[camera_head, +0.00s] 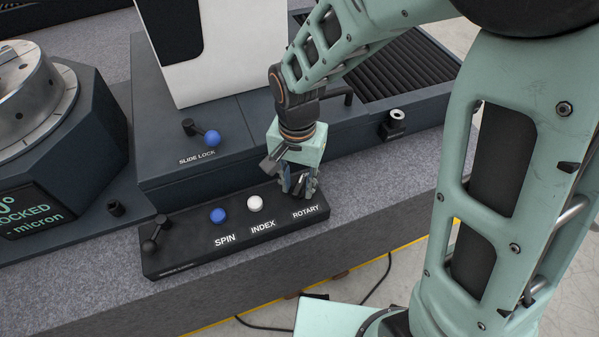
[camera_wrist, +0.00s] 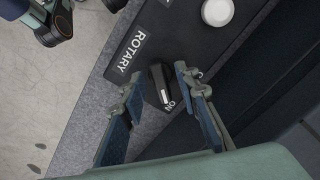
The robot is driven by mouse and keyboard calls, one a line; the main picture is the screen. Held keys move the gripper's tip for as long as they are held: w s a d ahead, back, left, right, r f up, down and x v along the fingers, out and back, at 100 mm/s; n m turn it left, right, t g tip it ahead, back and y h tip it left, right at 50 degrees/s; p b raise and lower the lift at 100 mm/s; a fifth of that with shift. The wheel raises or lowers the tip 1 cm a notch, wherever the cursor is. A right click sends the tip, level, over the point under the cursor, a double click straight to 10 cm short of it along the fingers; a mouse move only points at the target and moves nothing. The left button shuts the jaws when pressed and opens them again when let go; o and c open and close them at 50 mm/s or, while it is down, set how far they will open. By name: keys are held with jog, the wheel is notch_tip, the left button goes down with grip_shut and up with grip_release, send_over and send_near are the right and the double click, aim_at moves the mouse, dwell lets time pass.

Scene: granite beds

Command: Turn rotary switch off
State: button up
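The rotary switch (camera_wrist: 160,86) is a black knob on the dark control panel (camera_wrist: 168,32). Its white pointer mark lies towards the word ON in the wrist view. My gripper (camera_wrist: 157,81) is open, with one finger on each side of the knob; I cannot tell whether either touches it. In the head view my gripper (camera_head: 298,186) is low over the right end of the panel, above the ROTARY label (camera_head: 306,210), and mostly hides the knob.
Left of the rotary switch are a white INDEX button (camera_head: 255,203), a blue SPIN button (camera_head: 218,215) and a black lever (camera_head: 155,240). The granite bed (camera_head: 370,195) is clear right of the panel.

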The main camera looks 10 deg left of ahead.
grip_shut()
jog(key=shift+n, duration=0.3)
jog(key=n+p, duration=0.1)
jog(key=n, duration=0.4)
jog(key=shift+r+n+p, duration=0.1)
jog(key=shift+n+p, duration=0.2)
jog(key=shift+p, duration=0.05)
jog(key=n+p, duration=0.1)
jog(key=n, duration=0.4)
jog(key=shift+w+d+n+p, duration=0.1)
jog(key=shift+n+p, duration=0.2)
jog(key=shift+p, duration=0.1)
grip_release()
